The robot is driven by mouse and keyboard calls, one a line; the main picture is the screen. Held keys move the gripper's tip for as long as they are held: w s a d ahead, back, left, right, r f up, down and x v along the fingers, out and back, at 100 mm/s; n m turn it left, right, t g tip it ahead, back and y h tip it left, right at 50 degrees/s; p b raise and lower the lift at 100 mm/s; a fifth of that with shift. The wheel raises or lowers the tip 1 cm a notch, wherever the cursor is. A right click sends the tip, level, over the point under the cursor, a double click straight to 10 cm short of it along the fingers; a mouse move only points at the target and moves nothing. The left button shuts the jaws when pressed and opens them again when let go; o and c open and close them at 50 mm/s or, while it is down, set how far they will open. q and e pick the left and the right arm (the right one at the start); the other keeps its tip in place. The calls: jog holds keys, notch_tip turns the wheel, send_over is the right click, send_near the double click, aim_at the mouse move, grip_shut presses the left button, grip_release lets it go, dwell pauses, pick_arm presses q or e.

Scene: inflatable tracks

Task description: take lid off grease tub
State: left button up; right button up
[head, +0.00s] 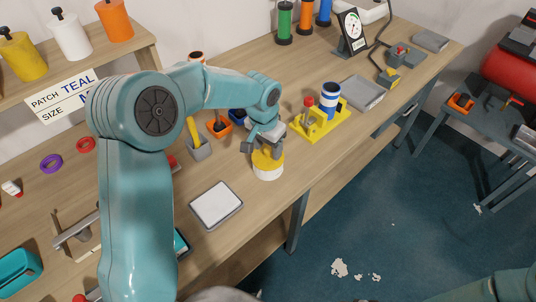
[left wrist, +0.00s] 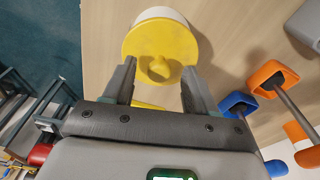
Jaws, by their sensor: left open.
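The grease tub (head: 268,174) is a short white tub upright on the workbench, near its front edge. Its yellow lid (head: 268,160) is on top, and a round knob shows on the lid (left wrist: 160,42) in the left wrist view. The white tub wall (left wrist: 162,13) shows beyond the lid there. My left gripper (head: 265,148) is right above the lid and hides part of it in the head view. In the left wrist view, the left gripper (left wrist: 158,72) is open, with its fingers on either side of the knob, apart from it. My right gripper is out of view.
A yellow stand (head: 318,126) with a blue-striped cylinder is right of the tub. A white-topped pad (head: 216,204) lies to the left. Bare bench lies around the tub.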

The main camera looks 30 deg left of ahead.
pick_arm(q)
jog(key=shift+s+d+r, duration=0.1)
jog(key=shift+s, duration=0.15)
jog(key=c, duration=0.5)
grip_shut()
jog(key=shift+r, duration=0.1)
